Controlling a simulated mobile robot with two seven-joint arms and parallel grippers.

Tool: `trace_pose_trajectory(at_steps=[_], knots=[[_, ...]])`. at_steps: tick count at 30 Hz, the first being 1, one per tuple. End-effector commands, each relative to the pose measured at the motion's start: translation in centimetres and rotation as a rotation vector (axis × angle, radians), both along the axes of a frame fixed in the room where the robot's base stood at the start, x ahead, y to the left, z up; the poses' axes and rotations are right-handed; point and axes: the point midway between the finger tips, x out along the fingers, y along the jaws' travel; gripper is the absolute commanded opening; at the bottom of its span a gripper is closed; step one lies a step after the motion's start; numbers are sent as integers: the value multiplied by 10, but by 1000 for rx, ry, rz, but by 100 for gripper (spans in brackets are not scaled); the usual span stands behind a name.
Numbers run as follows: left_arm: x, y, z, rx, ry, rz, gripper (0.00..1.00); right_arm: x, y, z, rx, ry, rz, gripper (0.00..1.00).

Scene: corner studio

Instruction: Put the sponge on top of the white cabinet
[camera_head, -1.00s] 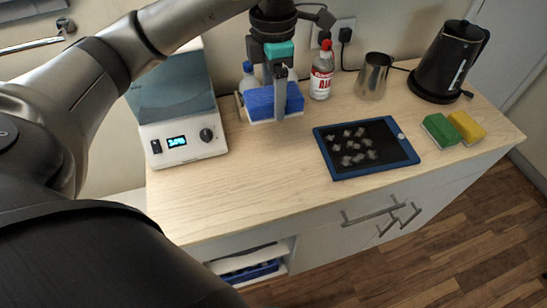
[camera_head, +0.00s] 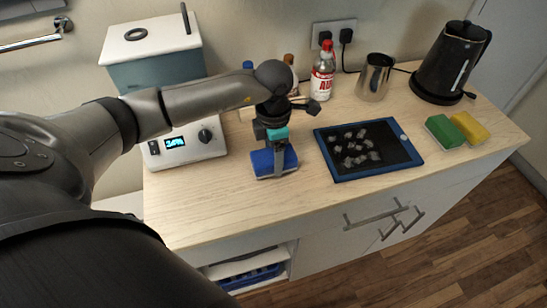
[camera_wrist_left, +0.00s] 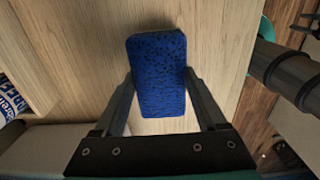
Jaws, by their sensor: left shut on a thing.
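The blue sponge (camera_head: 263,161) is between the fingers of my left gripper (camera_head: 279,160), which is shut on it. In the left wrist view the sponge (camera_wrist_left: 157,72) shows its speckled blue face, with a finger against each side and bare wood behind it. The sponge is over the left middle of the wooden top; I cannot tell whether it touches the wood. The white cabinet (camera_head: 330,233) has drawer fronts with metal handles under this wooden top. My right gripper is not in view.
A white and teal device (camera_head: 152,43) with a lit display stands left. A blue-framed tray (camera_head: 365,174) with grey pieces lies right of the gripper. Bottle (camera_head: 322,77), metal jug (camera_head: 374,78), kettle (camera_head: 447,65), green (camera_head: 442,131) and yellow (camera_head: 470,128) sponges stand farther right. The front-left wood is clear.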

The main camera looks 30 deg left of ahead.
Motion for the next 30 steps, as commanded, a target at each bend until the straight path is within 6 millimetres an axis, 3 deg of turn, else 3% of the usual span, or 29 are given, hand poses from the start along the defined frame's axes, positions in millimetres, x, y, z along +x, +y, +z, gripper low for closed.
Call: trace_pose_trajectory(at_steps=[3,13,14,21,30], knots=[[0,0,-12,1,0,-1,21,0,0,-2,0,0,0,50],[0,0,-15,2,-1,-1,21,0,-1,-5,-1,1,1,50],[0,0,-15,1,-1,-1,76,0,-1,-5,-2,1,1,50],[0,0,-14,1,-1,0,100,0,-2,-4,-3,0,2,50],[0,0,-11,1,-1,0,100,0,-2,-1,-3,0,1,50]])
